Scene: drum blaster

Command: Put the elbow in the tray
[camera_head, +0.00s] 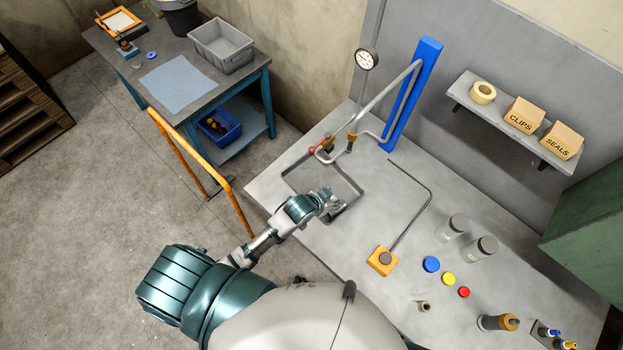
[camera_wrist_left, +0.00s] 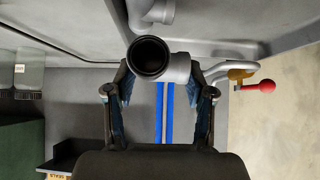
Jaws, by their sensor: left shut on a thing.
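The grey elbow (camera_wrist_left: 178,67) is between the fingertips of my left gripper (camera_wrist_left: 161,84) in the left wrist view, its dark round opening facing the camera. In the head view my left gripper (camera_head: 328,202) is over the near edge of a shallow grey tray-like frame (camera_head: 297,170) on the bench. The elbow is small and partly hidden by the fingers there. A second grey pipe piece (camera_wrist_left: 152,11) shows at the top of the left wrist view, beyond the held elbow. A deeper grey tray (camera_head: 222,46) stands on the side table. My right gripper is not in view.
A red-handled valve (camera_head: 313,149) and grey pipes (camera_head: 385,97) rise behind the frame. An orange button box (camera_head: 383,260), coloured caps and grey canisters (camera_head: 456,226) stand to the right. An orange rail (camera_head: 196,165) stands left of the bench (camera_head: 268,187).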

